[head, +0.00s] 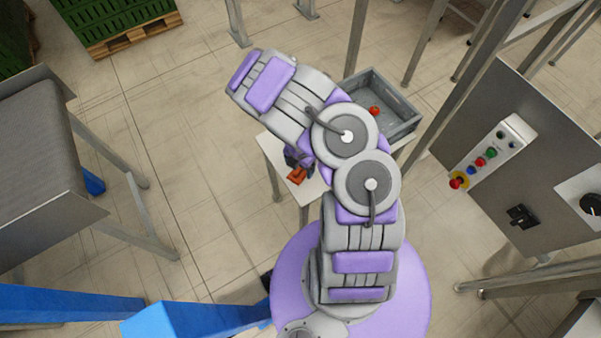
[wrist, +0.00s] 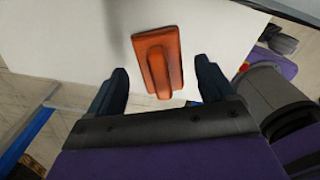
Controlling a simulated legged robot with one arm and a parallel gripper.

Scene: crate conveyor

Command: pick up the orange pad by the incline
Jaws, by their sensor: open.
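The orange pad (wrist: 158,62) lies on a white tabletop (wrist: 75,35) in the wrist view, with a raised ridge along its middle. In the head view the pad (head: 298,175) shows just below my gripper (head: 299,160), partly covered by it. In the wrist view my gripper (wrist: 162,85) is open, its two dark fingers on either side of the pad's near end with gaps to both sides. Nothing is between the fingers in a grip. I cannot tell the height of the fingertips above the table. No clear incline shows by the pad.
A grey crate (head: 408,125) with a red round thing (head: 374,111) inside stands on the table behind my arm. A metal control cabinet (head: 500,130) is at right. A grey conveyor (head: 40,160) is at left. Floor between the conveyor and table is clear.

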